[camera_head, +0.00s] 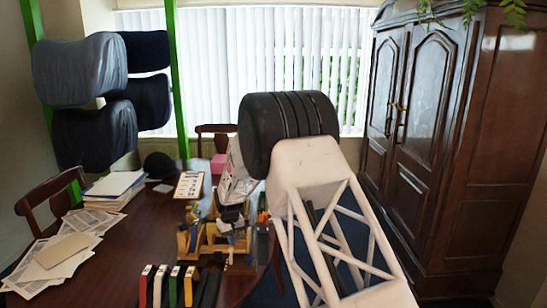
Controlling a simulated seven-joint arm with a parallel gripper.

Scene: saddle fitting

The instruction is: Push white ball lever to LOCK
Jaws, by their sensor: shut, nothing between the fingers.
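A small wooden fixture (187,240) with yellow and blue parts stands on the dark table, left of my arm. My gripper (228,230) hangs over this fixture at the end of my silvery forearm. It is shut and appears empty. At this size I cannot tell whether its fingertips touch the fixture. I cannot make out the white ball lever or a LOCK mark; the gripper and forearm cover part of the fixture.
Upright red, yellow, green and black items (176,286) stand at the table's front. Papers (62,252) and a stack of books (114,187) lie left. A printed sheet (189,185), a dark cap (159,165) and a pink box (218,163) are behind. A wooden cabinet (440,150) stands right.

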